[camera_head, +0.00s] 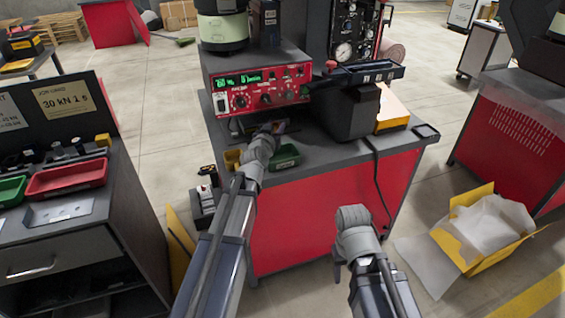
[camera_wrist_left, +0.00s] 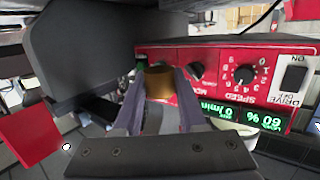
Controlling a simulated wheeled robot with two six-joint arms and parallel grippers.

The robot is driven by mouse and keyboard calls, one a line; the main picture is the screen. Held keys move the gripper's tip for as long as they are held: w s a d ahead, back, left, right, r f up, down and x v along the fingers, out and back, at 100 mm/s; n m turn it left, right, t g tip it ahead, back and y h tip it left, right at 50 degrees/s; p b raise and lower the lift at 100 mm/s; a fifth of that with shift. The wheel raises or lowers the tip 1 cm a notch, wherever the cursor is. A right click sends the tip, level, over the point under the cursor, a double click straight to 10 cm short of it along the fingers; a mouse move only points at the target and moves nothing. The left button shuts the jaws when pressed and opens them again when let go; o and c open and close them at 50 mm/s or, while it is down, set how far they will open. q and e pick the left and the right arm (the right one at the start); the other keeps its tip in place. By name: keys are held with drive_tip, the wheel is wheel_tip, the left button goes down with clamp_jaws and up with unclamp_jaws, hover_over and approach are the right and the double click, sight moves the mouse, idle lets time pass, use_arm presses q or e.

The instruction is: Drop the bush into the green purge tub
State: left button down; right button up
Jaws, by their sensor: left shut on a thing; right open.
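My left gripper (camera_head: 272,128) is in front of the red feeder control box on the middle bench. In the left wrist view, its two fingers (camera_wrist_left: 160,92) are shut on the bush (camera_wrist_left: 159,84), a short brass-coloured cylinder, held near the tips. In the head view the bush is too small and covered to make out clearly. The small green tub (camera_head: 286,158) sits on the bench top, just below and right of the left gripper in the picture. My right gripper (camera_head: 344,266) is low in front of the bench, open and empty.
The red control box (camera_head: 262,88) with dials stands close behind the left gripper. A dark block-shaped unit (camera_head: 347,108) stands to its right. A yellow carton (camera_head: 472,262) lies on the floor at right.

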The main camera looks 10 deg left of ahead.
use_arm(q)
wheel_tip(320, 180, down, 4)
drive_tip(key=b, duration=0.3)
drive_tip(key=shift+c, duration=2)
unclamp_jaws()
drive_tip(key=s+r, duration=0.1)
drive_tip(key=s, duration=0.6)
drive_tip(key=shift+s+p, duration=0.4)
drive_tip(key=shift+p, duration=0.05)
